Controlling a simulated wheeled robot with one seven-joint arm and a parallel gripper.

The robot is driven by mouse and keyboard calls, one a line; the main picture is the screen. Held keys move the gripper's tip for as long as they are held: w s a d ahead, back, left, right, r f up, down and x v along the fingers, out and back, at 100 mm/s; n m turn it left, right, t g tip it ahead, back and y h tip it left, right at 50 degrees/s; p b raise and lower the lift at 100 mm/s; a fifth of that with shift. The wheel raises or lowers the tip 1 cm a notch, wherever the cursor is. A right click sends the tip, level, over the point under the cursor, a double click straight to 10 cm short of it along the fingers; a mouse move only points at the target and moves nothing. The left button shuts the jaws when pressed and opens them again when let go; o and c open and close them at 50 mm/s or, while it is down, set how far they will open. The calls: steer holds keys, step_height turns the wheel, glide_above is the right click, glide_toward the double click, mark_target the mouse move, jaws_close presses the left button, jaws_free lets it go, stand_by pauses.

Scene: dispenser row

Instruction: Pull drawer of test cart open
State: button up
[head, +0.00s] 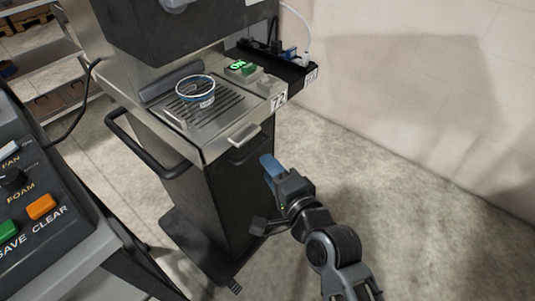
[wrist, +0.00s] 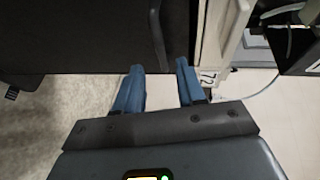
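The test cart (head: 215,190) is a dark cabinet with a metal top, marked 72 at its right corner. A pale metal bar handle (head: 243,135) sits on its front edge, under the slotted tray. The drawer front there looks flush with the cabinet. My gripper (head: 269,168) is in front of the cart, right of and below the handle, apart from it. In the wrist view my gripper (wrist: 158,82) has its two blue fingers spread with nothing between them.
A blue-and-white ring-shaped item (head: 196,90) rests on the slotted tray. A green-lit ON switch (head: 239,66) is beside it. A black open tray (head: 285,68) with small items juts out behind. A control panel (head: 30,190) is at left. Floor at right is clear.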

mark_target(256, 152)
steer(key=x, duration=0.7)
jaws_close()
stand_by(0.3)
stand_by(0.3)
